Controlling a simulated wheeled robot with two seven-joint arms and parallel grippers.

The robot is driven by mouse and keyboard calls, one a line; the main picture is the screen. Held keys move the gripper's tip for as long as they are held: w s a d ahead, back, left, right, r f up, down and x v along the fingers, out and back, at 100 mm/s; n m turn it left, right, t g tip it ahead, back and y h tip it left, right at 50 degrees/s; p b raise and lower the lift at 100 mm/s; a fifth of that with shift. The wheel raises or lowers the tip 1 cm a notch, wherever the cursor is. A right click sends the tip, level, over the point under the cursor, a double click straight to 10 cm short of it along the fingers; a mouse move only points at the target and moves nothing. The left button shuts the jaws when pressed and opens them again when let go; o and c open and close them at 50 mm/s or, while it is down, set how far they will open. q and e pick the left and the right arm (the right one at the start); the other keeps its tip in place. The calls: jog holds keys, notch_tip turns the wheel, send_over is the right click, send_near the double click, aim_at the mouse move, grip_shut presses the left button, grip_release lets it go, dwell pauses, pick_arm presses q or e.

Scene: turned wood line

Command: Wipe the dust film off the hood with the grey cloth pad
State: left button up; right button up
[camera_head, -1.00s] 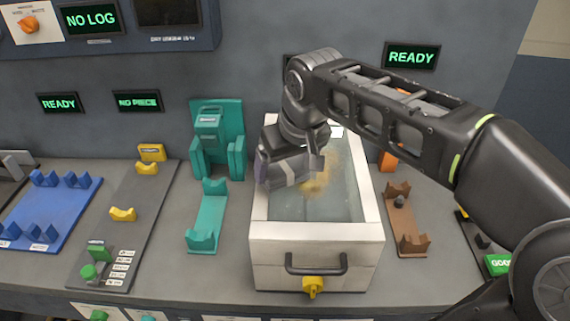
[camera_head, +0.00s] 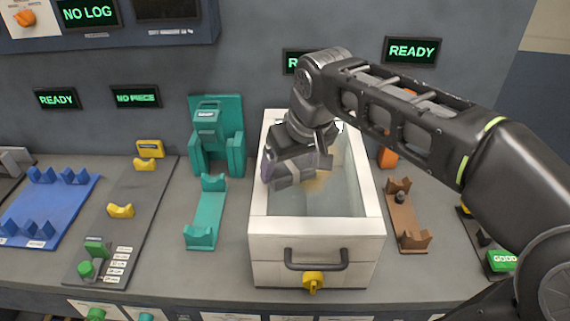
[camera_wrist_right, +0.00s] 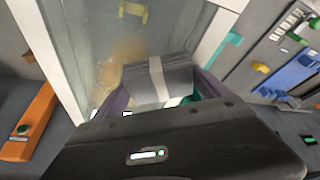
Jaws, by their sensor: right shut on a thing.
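The hood (camera_head: 318,247) is a white-framed box with a glassy top, a dark handle and a yellow knob at its front. A tan dust film (camera_head: 316,183) shows on the glass, partly hidden behind my right gripper (camera_head: 272,178). In the right wrist view the dust (camera_wrist_right: 118,62) lies as a brownish patch left of the pad. The grey cloth pad (camera_wrist_right: 158,82), with a pale strap, is between the purple fingers of my right gripper, which is shut on it. The pad is over the glass; I cannot tell whether it touches. My left gripper is not in view.
A teal stand and cradle (camera_head: 206,213) stand left of the hood. A brown cradle (camera_head: 407,222) and an orange part (camera_head: 388,158) stand at its right. Farther left are a grey panel with yellow holders and a blue rack (camera_head: 45,208). A wall with displays rises behind.

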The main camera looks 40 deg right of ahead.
aim_at(328, 174)
jog(key=shift+s+d, duration=0.55)
jog(key=shift+d, duration=0.2)
jog(key=shift+s+d+f+b, duration=0.1)
jog(key=shift+s+d+b, duration=0.35)
jog(key=shift+s+d, duration=0.7)
jog(key=shift+w+d, duration=0.1)
jog(key=shift+w, duration=0.05)
jog(key=shift+d, duration=0.15)
jog(key=shift+s+d, duration=0.95)
jog(key=shift+d, duration=0.2)
